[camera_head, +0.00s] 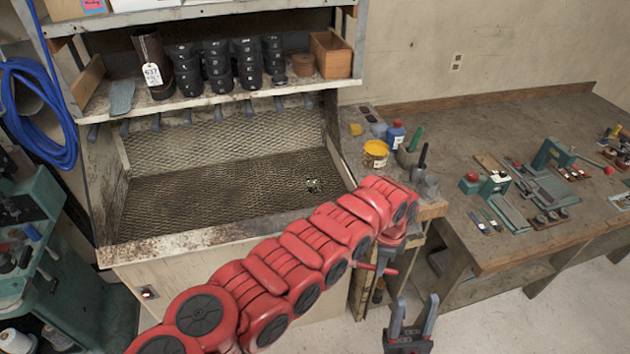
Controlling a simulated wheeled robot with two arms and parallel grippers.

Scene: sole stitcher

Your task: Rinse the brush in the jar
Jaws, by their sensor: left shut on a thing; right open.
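My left gripper (388,262) hangs below the end of my red arm, in front of the bench's left end. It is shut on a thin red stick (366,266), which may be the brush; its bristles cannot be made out. My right gripper (413,312) is open and empty, low over the floor at the bottom. On the bench's left end stand a yellow-topped pot (376,154), a blue bottle (395,135) and a grey holder (407,158) with upright handles. I cannot tell which container is the jar. My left arm hides part of this corner.
A wooden bench (470,235) runs right, with green tools (490,186) and a green press (553,153) on it. A mesh-floored booth (230,205) stands left, under a shelf with black cups (217,62). A green machine (60,270) is far left.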

